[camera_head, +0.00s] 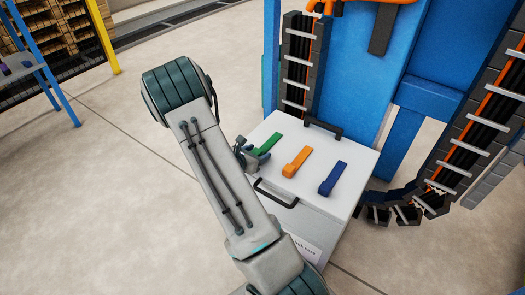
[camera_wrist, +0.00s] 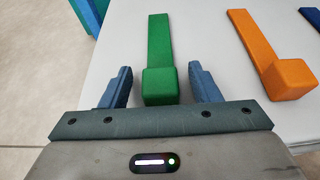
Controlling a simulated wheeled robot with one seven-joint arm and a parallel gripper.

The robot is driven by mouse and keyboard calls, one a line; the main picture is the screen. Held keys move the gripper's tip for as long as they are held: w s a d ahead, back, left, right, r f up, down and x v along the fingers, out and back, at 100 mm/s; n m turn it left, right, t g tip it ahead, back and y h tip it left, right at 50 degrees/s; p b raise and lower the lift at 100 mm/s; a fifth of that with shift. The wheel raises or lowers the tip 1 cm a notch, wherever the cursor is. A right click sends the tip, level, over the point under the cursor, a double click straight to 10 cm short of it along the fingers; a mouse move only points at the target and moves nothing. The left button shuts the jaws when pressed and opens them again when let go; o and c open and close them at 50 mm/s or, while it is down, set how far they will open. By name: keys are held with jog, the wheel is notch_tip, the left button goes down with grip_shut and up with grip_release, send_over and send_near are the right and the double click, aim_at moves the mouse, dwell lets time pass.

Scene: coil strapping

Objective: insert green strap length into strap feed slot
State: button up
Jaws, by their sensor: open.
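The green strap length (camera_head: 268,143) lies on the white case top, leftmost of three straps. In the wrist view the green strap length (camera_wrist: 160,45) is a flat bar with a thicker block at its near end. My gripper (camera_head: 250,152) is at the left edge of the case top. In the wrist view my gripper (camera_wrist: 162,85) is open, with one blue finger on each side of the green block and a gap on both sides. I cannot make out the strap feed slot in either view.
An orange strap (camera_head: 296,162) and a blue strap (camera_head: 332,178) lie to the right on the white case (camera_head: 300,213). The case has dark handles (camera_head: 276,194) at its edges. A blue machine (camera_head: 350,85) with cable chains (camera_head: 462,135) stands behind. Open floor (camera_head: 90,190) lies left.

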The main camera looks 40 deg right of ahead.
jog(key=shift+c, duration=0.3)
grip_shut()
jog(key=shift+r, duration=0.1)
